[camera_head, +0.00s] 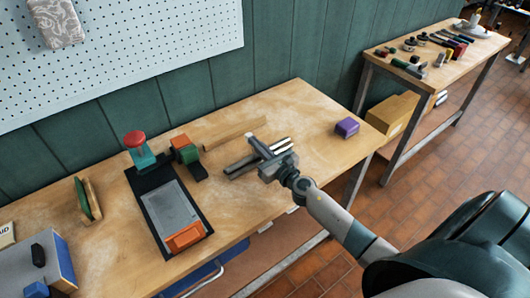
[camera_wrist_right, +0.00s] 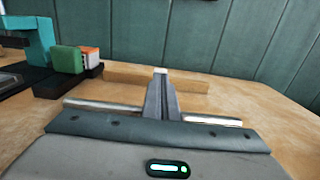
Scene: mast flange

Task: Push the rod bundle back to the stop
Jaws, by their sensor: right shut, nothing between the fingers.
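The rod bundle shows as silver rods (camera_head: 282,146) lying on the workbench, partly hidden behind my right gripper. In the right wrist view, rod lengths (camera_wrist_right: 112,106) show on both sides of my fingers. A long wooden bar (camera_head: 234,133), perhaps the stop, lies behind the rods; it also shows in the wrist view (camera_wrist_right: 190,84). Bare bench shows between bar and rods. My right gripper (camera_head: 253,141) is shut and empty, its fingers crossing over the rods and pointing at the bar. I cannot tell whether they touch the rods. My left gripper is not in view.
A green and orange block piece (camera_head: 184,149) stands left of the bar. Further left are a red-knobbed teal fixture (camera_head: 140,152) and a black tray (camera_head: 150,207). A purple box (camera_head: 347,127) sits at the right. The bench between rods and purple box is clear.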

